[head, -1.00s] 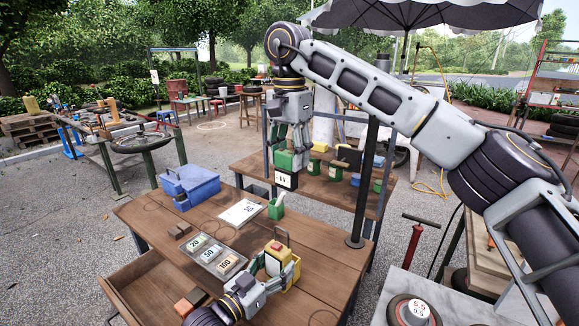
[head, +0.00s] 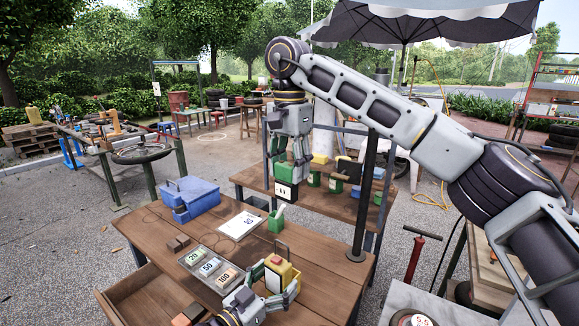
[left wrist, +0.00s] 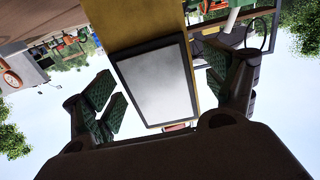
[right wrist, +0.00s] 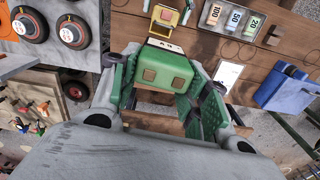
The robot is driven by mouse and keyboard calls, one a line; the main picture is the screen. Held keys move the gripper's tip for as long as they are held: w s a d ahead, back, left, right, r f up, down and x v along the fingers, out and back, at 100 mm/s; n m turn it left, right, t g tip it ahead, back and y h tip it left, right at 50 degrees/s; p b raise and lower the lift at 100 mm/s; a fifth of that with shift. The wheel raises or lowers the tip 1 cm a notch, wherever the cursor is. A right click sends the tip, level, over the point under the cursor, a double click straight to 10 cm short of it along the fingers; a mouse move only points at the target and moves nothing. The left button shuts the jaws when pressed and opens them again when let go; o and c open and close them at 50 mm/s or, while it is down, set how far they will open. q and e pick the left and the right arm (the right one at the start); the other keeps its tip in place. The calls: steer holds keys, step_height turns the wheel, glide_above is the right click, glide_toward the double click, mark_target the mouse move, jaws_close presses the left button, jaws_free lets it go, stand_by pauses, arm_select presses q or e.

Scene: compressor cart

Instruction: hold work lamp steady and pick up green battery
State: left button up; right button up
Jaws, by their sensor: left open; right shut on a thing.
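The yellow work lamp (head: 287,270) stands on the near wooden table, a red part on top and a handle behind. My left gripper (head: 276,280) is open, with its fingers on either side of the lamp. In the left wrist view the lamp's pale panel (left wrist: 155,85) fills the space between the spread fingers, with gaps visible at both sides. My right gripper (head: 288,172) is shut on the green battery (head: 286,191), which hangs below the fingers, apparently in the air. The battery's green end also shows in the right wrist view (right wrist: 163,72).
A blue toolbox (head: 190,200), a paper sheet (head: 240,225), a small green holder (head: 276,221) and a tray of numbered blocks (head: 210,268) are on the near table. A dark post (head: 363,200) rises at its right edge. More green items stand on the bench behind.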

arm_select(q)
steer(key=shift+s+a, duration=0.1)
steer(key=shift+a, duration=0.05)
steer(key=v, duration=1.1)
steer(key=shift+s, duration=0.25)
stand_by(0.5)
steer(key=shift+a, duration=0.2)
steer(key=shift+s+a, duration=0.1)
steer(key=shift+s, duration=0.05)
stand_by(0.3)
